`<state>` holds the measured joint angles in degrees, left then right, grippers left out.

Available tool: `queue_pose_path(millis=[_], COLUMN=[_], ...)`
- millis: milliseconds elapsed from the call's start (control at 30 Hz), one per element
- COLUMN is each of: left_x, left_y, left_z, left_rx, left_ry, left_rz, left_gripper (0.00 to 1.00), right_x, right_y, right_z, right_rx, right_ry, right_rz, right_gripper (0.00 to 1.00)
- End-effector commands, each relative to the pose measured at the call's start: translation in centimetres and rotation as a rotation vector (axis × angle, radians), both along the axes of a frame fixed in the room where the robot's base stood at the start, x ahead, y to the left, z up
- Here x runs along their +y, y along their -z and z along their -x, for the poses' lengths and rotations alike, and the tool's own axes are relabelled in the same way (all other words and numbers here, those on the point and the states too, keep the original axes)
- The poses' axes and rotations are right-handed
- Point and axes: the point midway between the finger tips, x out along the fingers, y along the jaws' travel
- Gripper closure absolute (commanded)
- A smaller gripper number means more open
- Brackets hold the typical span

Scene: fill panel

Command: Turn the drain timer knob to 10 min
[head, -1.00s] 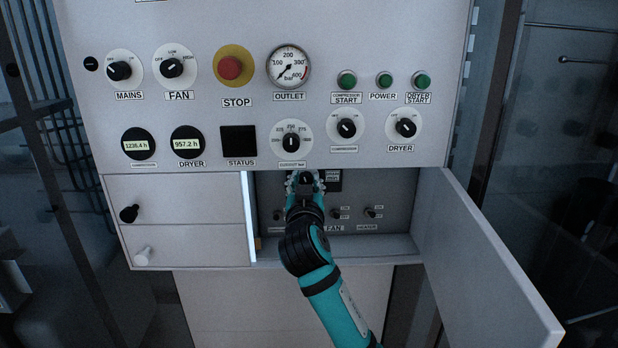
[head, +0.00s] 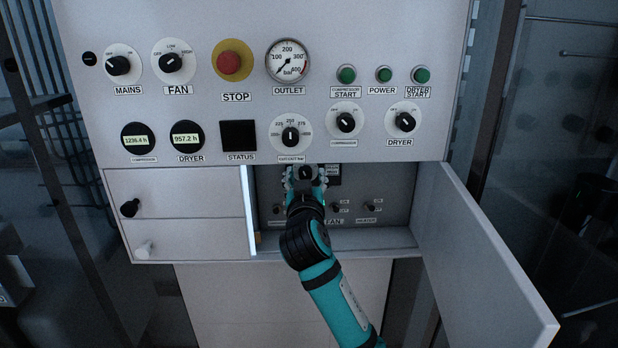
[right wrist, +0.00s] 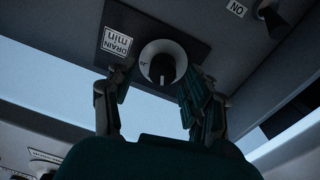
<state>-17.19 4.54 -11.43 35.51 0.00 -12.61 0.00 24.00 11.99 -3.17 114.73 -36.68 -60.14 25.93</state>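The drain timer knob (right wrist: 161,66) is a round pale dial with a black grip, beside a label reading DRAIN min, upside down in the right wrist view. Its pointer setting cannot be read. My right gripper (right wrist: 158,100) is open, with one finger on either side of the knob; the right finger is close to the dial's edge, the left one stands apart from it. Contact cannot be made out. In the head view my right gripper (head: 305,184) reaches into the open compartment, with the knob (head: 306,172) partly showing between the fingertips. My left gripper is not in view.
The compartment's open door (head: 485,255) swings out to the right of my arm. Small switches (head: 370,207) sit right of the gripper. The upper panel above carries the cut-out dial (head: 290,134) close over the fingertips. A bright strip (head: 248,210) edges the compartment's left side.

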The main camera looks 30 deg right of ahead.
Motion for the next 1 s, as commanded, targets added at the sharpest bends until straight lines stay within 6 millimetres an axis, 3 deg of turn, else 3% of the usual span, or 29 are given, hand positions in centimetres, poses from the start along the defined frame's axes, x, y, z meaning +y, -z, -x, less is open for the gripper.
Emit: queue_pose_path(millis=[267,733,1000], left_x=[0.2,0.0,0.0], left_y=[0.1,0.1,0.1], left_z=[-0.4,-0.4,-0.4], left_rx=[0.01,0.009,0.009], left_ry=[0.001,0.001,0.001], left_rz=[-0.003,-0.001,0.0], left_gripper=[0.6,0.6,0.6], right_x=[0.4,5.3,6.6], right_y=[0.0,0.2,0.2], right_z=[0.5,8.0,10.1], right_rx=[-0.002,-0.002,-0.001], right_ry=[-0.002,-0.003,0.0], right_rz=[-0.001,-0.003,-0.002], right_gripper=[0.48,0.48,0.48])
